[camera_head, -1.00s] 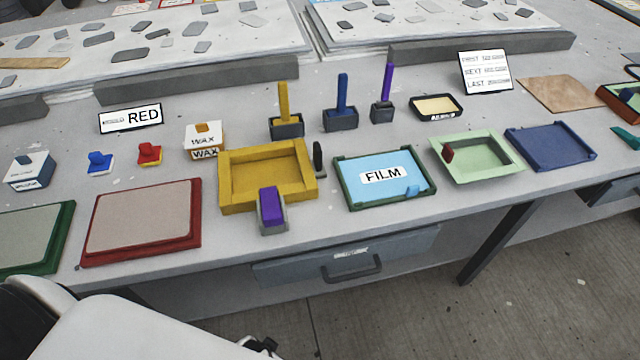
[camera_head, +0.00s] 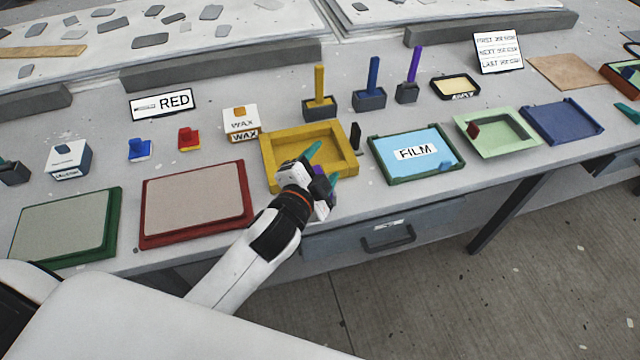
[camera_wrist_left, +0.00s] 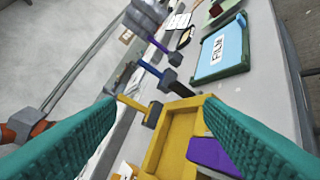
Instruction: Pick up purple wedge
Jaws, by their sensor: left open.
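The purple wedge (camera_wrist_left: 212,156) sits by the near edge of the yellow mould (camera_head: 268,160). In the head view the wedge (camera_head: 319,172) is mostly hidden behind my left gripper (camera_head: 322,166). My left gripper is open, its teal fingers over the mould's near right corner and around the wedge's place. In the left wrist view the gripper (camera_wrist_left: 160,101) has its fingers wide apart with nothing between the tips; the wedge lies at lower right, partly behind the right finger. My right gripper is out of view.
Yellow, blue and purple upright handles (camera_head: 413,66) stand in grey blocks behind the mould. A dark upright piece (camera_head: 355,136) stands at its right. The green-framed FILM tray (camera_head: 453,169) is further right, the red-edged board (camera_head: 146,218) left.

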